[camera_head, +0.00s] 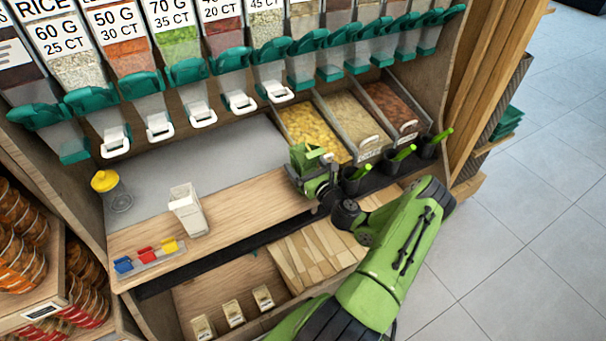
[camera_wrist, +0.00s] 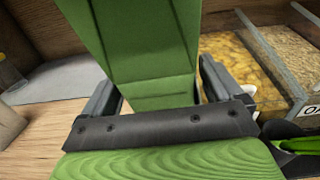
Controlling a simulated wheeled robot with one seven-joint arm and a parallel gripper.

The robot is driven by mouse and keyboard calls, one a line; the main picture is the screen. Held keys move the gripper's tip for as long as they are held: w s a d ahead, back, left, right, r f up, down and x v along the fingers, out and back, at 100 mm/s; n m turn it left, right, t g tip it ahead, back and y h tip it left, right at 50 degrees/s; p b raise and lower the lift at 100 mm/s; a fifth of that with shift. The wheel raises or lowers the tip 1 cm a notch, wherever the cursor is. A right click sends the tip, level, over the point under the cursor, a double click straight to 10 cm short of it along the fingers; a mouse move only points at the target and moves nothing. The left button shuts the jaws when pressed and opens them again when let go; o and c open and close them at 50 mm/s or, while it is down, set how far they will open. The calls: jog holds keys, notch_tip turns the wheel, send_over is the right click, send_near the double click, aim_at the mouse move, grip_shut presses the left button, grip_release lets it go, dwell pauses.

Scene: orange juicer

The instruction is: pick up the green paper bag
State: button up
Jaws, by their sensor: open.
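The green paper bag (camera_head: 303,158) is at the right end of the wooden counter in the head view, next to the bins. In the wrist view the bag (camera_wrist: 145,45) is a large creased green panel that rises out of the top of the picture. My gripper (camera_head: 318,178) is right at the bag in the head view, and bag and gripper are hard to tell apart there. In the wrist view my gripper (camera_wrist: 160,88) is open, with one dark finger on each side of the bag. I cannot tell whether the fingers touch it. The bag's far side is hidden.
A white bag (camera_head: 187,210) stands on the counter (camera_head: 240,205). A yellow-lidded jar (camera_head: 108,187) and small coloured scoops (camera_head: 148,252) are farther left. Open bins (camera_head: 315,130) stand behind, and black cups with green handles (camera_head: 354,180) are close on the right. Dispensers (camera_head: 190,85) overhang the back.

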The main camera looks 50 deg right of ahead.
jog(key=shift+w, duration=0.3)
jog(key=shift+s, duration=0.1)
jog(key=c, duration=1)
